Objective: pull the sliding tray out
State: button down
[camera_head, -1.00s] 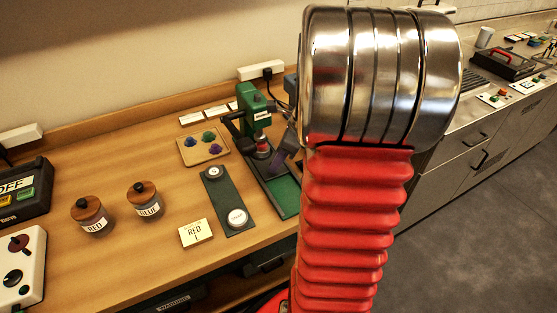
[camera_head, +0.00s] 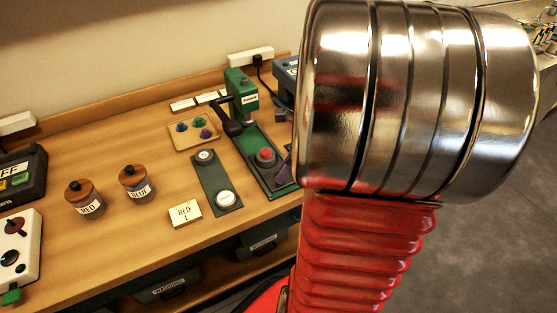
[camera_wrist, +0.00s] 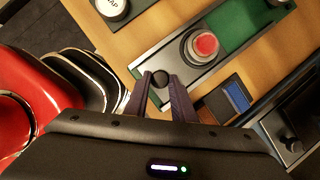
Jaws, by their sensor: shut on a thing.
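The green press (camera_head: 241,92) stands at the back of the wooden table in the head view, with a black lever. Its sliding tray carries a round red piece (camera_head: 265,156) in a pale ring, which sits in front of the press head, over the green base. In the wrist view the grey tray (camera_wrist: 172,68) shows with the red piece (camera_wrist: 205,44) on it and a black knob (camera_wrist: 161,77) at its near end. My gripper (camera_wrist: 160,86) is shut on this knob. My arm hides most of the gripper and the knob in the head view.
Left of the press base lies a dark plate (camera_head: 213,180) with two round pads. A tan dish (camera_head: 193,131) holds small coloured pieces. A RED 1 card (camera_head: 185,213) and two jars (camera_head: 137,184) stand farther left. A blue-grey device (camera_head: 286,75) stands right of the press.

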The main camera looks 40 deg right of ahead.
jog(key=shift+s+a, duration=0.25)
jog(key=shift+s, duration=0.5)
jog(key=c, duration=1.5)
grip_release()
jog(key=shift+s, duration=0.1)
jog(key=shift+r, duration=0.15)
jog(key=v, duration=1.3)
jog(key=shift+s+r, duration=0.1)
jog(key=shift+r, duration=0.1)
